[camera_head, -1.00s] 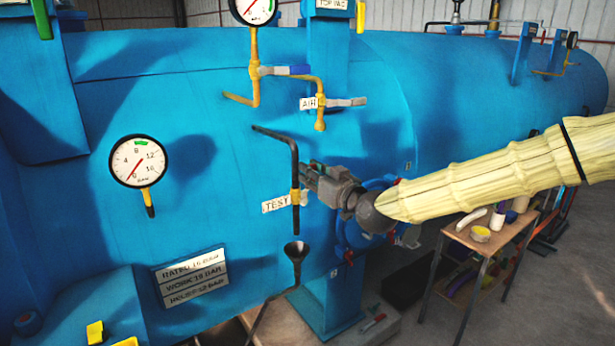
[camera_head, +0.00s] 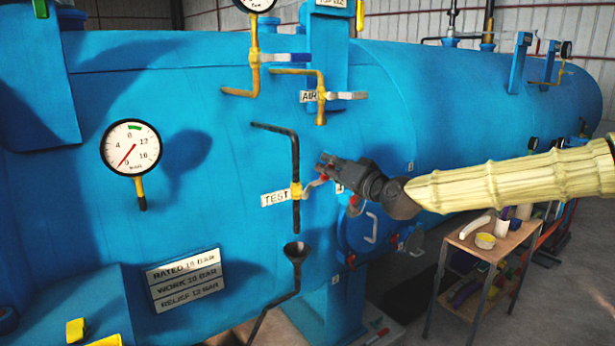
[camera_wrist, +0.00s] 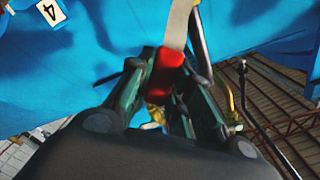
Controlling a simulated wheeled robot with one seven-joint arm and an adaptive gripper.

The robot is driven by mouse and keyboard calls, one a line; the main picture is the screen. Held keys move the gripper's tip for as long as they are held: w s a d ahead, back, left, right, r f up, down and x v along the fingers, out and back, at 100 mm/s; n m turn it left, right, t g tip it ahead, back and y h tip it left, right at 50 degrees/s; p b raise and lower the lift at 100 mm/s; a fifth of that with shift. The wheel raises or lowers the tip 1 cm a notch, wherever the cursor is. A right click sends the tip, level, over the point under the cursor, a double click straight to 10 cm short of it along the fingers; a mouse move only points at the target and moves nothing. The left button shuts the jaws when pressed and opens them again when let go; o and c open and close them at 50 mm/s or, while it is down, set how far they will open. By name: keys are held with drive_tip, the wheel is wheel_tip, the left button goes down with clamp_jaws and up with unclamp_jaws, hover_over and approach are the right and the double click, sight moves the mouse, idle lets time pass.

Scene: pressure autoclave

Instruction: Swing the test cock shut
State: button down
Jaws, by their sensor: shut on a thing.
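The test cock (camera_head: 296,191) is a yellow valve on a dark vertical pipe (camera_head: 295,155), beside the white TEST label (camera_head: 275,198). Its pale lever (camera_head: 312,184) points right and slightly up from the valve, with a red end. My gripper (camera_head: 324,170) is at that red end, to the right of the pipe. In the wrist view the pale lever (camera_wrist: 178,25) runs down to its red end (camera_wrist: 168,72), which sits between the fingers of my gripper (camera_wrist: 168,85). The gripper is shut on it. The fingertips are partly hidden in the head view.
A black funnel (camera_head: 297,252) stands below the pipe. The AIR valve (camera_head: 322,95) with its grey lever is above, and a pressure gauge (camera_head: 131,147) is to the left. A small wooden table (camera_head: 480,240) with items stands at the lower right.

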wheel_tip(320, 180, down, 7)
drive_tip(key=w+d+m+b, duration=0.2)
drive_tip(key=m+b, duration=0.8)
drive_tip(key=b, duration=0.2)
drive_tip(key=shift+w+d+b, duration=0.15)
drive_tip(key=shift+d+b, duration=0.15)
drive_tip(key=shift+d, duration=0.1)
drive_tip(key=shift+m, duration=0.3)
drive_tip(key=c, duration=1.3)
unclamp_jaws()
drive_tip(key=shift+w, duration=0.1)
drive_tip(key=shift+s, duration=0.2)
drive_tip(key=v, duration=1.2)
drive_tip(key=shift+w, duration=0.1)
